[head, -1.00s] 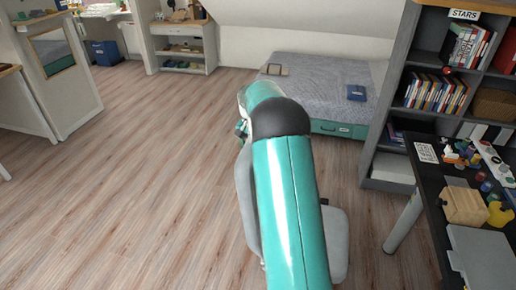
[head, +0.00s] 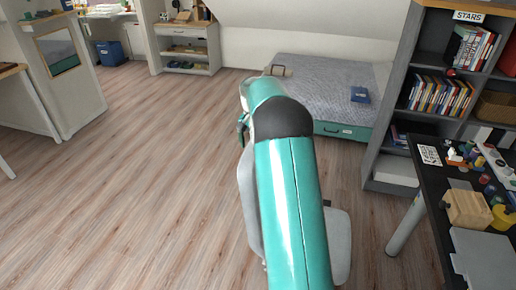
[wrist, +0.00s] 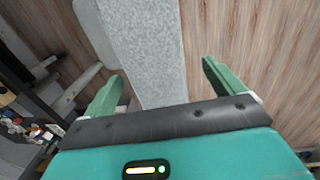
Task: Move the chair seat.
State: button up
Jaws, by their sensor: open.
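A light grey chair shows in the head view, mostly hidden behind my arm. Its seat (head: 338,238) sticks out to the right of the arm, and an upright grey part, apparently its backrest (head: 247,205), shows to the left. In the wrist view my gripper (wrist: 160,74) is open, with its two green fingers wide apart. A pale grey speckled panel (wrist: 145,45), apparently the chair's backrest, runs between the fingers. I see a gap on the right finger's side; whether the left finger touches it I cannot tell.
A black desk (head: 431,198) with a wooden box (head: 467,209) and small items stands close on the right. A grey bookshelf (head: 393,95) stands behind it. A bed (head: 320,88) lies at the back. The wood floor (head: 130,190) on the left is clear.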

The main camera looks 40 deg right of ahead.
jog(key=r, duration=1.1)
jog(key=shift+w+a, duration=0.3)
jog(key=shift+w, duration=0.1)
jog(key=s+a+r+n+t, duration=0.2)
jog(key=s+a+r, duration=0.35)
jog(key=a, duration=0.35)
jog(key=s+a+r+n+t, duration=0.1)
jog(key=s+a+r+n, duration=0.2)
jog(key=s+a+r, duration=0.5)
jog(key=s+a+f+n+t, duration=0.1)
jog(key=s+a+f+n, duration=0.1)
jog(key=s+a+f, duration=0.3)
jog(key=s+a+f+n+t, duration=0.2)
jog(key=s+a+f, duration=0.3)
jog(key=s+a, duration=0.5)
jog(key=s+n, duration=0.1)
jog(key=s, duration=0.1)
jog(key=shift+s+y, duration=0.3)
jog(key=shift+s, duration=0.05)
